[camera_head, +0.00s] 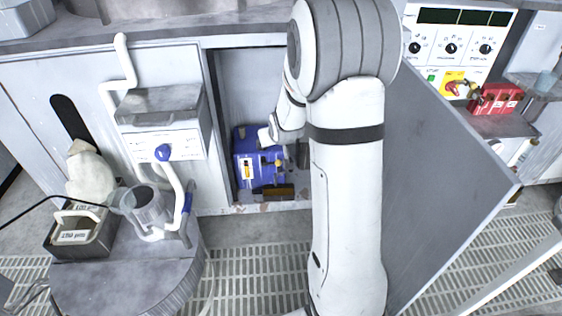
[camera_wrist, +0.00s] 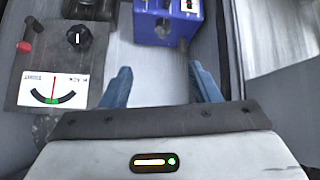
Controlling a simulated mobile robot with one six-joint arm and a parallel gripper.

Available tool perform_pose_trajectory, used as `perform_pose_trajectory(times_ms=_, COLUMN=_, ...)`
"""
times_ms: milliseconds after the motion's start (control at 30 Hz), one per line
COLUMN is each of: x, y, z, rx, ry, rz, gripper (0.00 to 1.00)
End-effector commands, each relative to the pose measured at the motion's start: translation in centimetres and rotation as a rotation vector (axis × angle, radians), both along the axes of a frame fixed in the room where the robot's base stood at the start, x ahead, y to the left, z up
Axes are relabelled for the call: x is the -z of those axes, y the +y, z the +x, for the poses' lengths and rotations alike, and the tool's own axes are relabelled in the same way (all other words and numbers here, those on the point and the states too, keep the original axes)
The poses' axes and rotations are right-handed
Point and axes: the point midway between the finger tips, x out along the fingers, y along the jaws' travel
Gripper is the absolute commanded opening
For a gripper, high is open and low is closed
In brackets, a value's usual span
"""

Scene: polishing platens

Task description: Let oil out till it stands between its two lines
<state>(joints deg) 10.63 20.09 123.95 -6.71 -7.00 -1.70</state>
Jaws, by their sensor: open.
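A blue housing (camera_head: 262,158) stands low inside the open cabinet in the head view. A small upright yellow-and-white strip (camera_head: 246,169) shows on its front, but I cannot make out an oil level or two lines. Part of the blue housing also shows at the top of the wrist view (camera_wrist: 150,24), with a white label and a dark fitting. My gripper (camera_wrist: 160,68) is open and empty, its two blue fingers apart and pointing towards the housing. In the head view my arm reaches into the cabinet and its end (camera_head: 268,135) is at the housing's upper right, fingers unclear.
In the wrist view a dark panel carries a gauge (camera_wrist: 53,90), a black knob (camera_wrist: 77,38) and a red-tipped lever (camera_wrist: 25,46). The cabinet door (camera_head: 435,185) stands open at right. A control panel (camera_head: 455,45) and a red box (camera_head: 497,99) are beyond it.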

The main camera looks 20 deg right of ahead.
Motion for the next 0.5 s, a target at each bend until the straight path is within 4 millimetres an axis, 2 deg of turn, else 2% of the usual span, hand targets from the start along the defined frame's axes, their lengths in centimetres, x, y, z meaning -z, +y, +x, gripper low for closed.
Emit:
perform_pose_trajectory(times_ms=33, x=3.2, y=-1.2, z=1.8, rx=0.004, ry=-0.038, rz=-0.002, gripper=0.56)
perform_pose_trajectory(times_ms=200, x=10.3, y=-4.6, z=6.9, rx=-0.009, ry=-0.219, rz=-0.011, gripper=0.56)
perform_pose_trajectory(times_ms=333, x=16.2, y=-6.9, z=9.3, rx=-0.02, ry=-0.357, rz=-0.011, gripper=0.56)
perform_pose_trajectory(times_ms=500, x=23.9, y=-9.4, z=10.3, rx=-0.029, ry=-0.541, rz=0.001, gripper=0.56)
